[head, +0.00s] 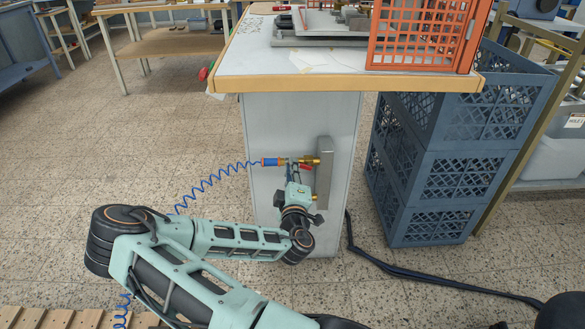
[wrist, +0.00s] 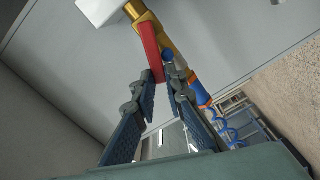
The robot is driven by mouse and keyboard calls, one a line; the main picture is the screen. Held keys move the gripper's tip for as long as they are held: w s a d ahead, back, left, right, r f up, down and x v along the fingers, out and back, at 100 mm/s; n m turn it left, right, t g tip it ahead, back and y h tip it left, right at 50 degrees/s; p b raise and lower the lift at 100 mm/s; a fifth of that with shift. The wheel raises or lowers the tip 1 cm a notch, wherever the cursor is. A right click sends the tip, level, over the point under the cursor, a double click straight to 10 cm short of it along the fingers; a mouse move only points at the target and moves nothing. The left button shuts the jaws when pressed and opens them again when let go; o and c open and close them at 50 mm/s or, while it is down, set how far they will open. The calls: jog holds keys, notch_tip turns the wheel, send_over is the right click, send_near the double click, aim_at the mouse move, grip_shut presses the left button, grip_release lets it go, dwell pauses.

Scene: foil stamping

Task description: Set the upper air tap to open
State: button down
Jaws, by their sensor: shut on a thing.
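The upper air tap (head: 311,160) is a brass valve on the grey side panel of the bench, with a blue fitting at its left end. In the wrist view, its brass body (wrist: 151,27) slants down to the right. Its red lever (wrist: 149,44) stands out from the body at a shallow angle; a bit of the lever (head: 306,167) shows in the head view. My gripper (wrist: 157,78) is shut on the lever's free end, one finger on each side. In the head view, my gripper (head: 293,173) is just below the tap, partly hidden by my wrist.
A coiled blue hose (head: 202,188) runs left from the tap. A grey vertical bar (head: 324,172) stands behind it on the panel. Stacked blue crates (head: 445,165) stand right of the bench. A dark hose (head: 385,268) lies on the floor. Floor left is clear.

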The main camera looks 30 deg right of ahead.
dwell(0.3)
jog(key=c, duration=2)
grip_release()
jog(key=shift+o, duration=0.2)
jog(key=shift+s, duration=0.1)
jog(key=v, duration=0.7)
jog(key=shift+s+a, duration=0.1)
jog(key=shift+s, duration=0.05)
